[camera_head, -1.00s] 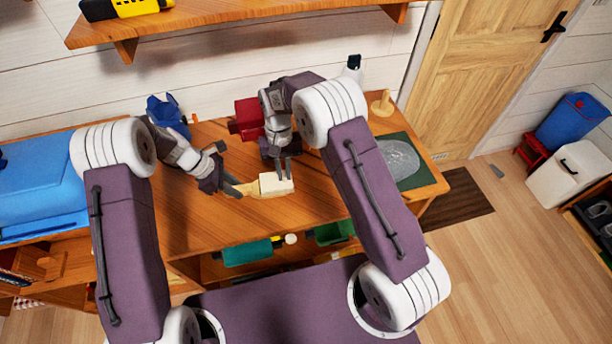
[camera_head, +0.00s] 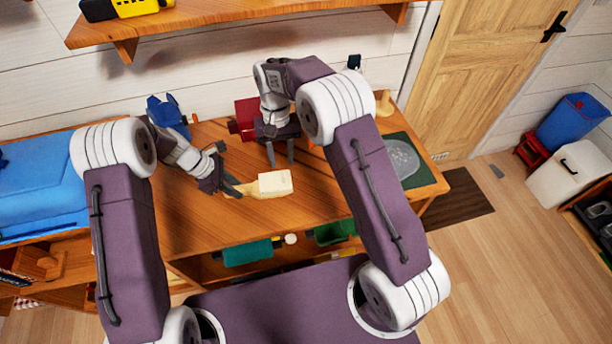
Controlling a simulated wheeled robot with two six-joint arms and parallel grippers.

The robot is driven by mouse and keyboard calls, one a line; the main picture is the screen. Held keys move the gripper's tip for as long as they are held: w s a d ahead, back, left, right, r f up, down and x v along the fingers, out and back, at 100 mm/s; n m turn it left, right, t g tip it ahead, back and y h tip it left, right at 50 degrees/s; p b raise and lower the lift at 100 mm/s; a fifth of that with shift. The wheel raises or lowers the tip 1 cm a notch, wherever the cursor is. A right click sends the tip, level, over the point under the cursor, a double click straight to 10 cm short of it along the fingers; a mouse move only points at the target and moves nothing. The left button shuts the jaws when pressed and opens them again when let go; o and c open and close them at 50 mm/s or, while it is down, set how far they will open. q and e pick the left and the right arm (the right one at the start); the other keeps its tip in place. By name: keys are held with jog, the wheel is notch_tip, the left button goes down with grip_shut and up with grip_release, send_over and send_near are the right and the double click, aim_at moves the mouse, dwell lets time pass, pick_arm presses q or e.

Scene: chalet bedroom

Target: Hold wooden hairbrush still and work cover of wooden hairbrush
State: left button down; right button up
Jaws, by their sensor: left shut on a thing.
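The wooden hairbrush (camera_head: 252,190) is at the middle of the wooden table, its handle pointing left and its head to the right. A cream, block-like cover (camera_head: 275,182) sits at the head end and hides most of it. My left gripper (camera_head: 231,188) is shut on the handle's left end. My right gripper (camera_head: 281,158) is open and empty, behind the cover and apart from it, with its two fingers spread and pointing down.
A dark red box (camera_head: 247,115) stands behind my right gripper, and a blue object (camera_head: 167,110) at the back left. A green mat with a grey oval dish (camera_head: 402,160) lies at the right. The table's front middle (camera_head: 215,232) is clear.

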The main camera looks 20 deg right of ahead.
pick_arm(q)
jog(key=c, duration=1.1)
grip_release()
jog(key=v, duration=1.2)
